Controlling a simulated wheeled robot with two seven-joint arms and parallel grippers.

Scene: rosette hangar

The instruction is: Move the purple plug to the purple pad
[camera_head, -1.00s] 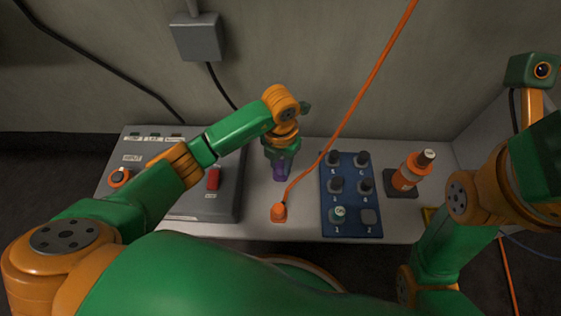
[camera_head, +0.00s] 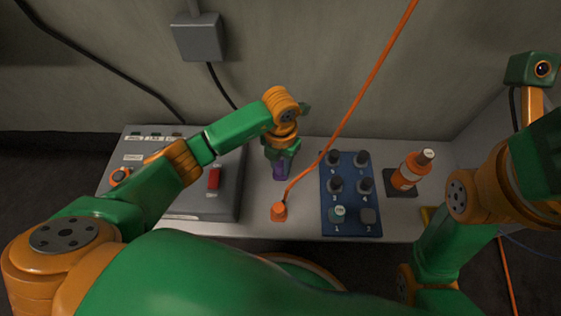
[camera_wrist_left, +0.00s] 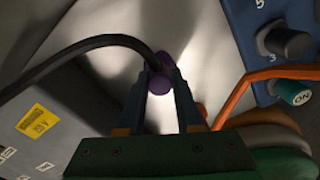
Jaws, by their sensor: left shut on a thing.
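My left gripper (camera_head: 281,166) is low over the table between the grey control box and the blue panel. It is shut on the purple plug (camera_head: 280,172), which shows just below the fingers. In the left wrist view the purple plug (camera_wrist_left: 160,83) sits between the fingertips (camera_wrist_left: 160,92), with a black cable (camera_wrist_left: 90,45) running to it from the left. The plug's lower end is hard to make out, so I cannot tell whether it touches the surface. I cannot make out a separate purple pad. My right gripper is not in view.
An orange plug (camera_head: 278,212) with a rising orange cable (camera_head: 360,90) stands close by. The blue panel (camera_head: 350,229) has several numbered knobs. The grey control box (camera_head: 228,196) has a red switch (camera_head: 214,178). An orange cylinder (camera_head: 408,172) stands at right.

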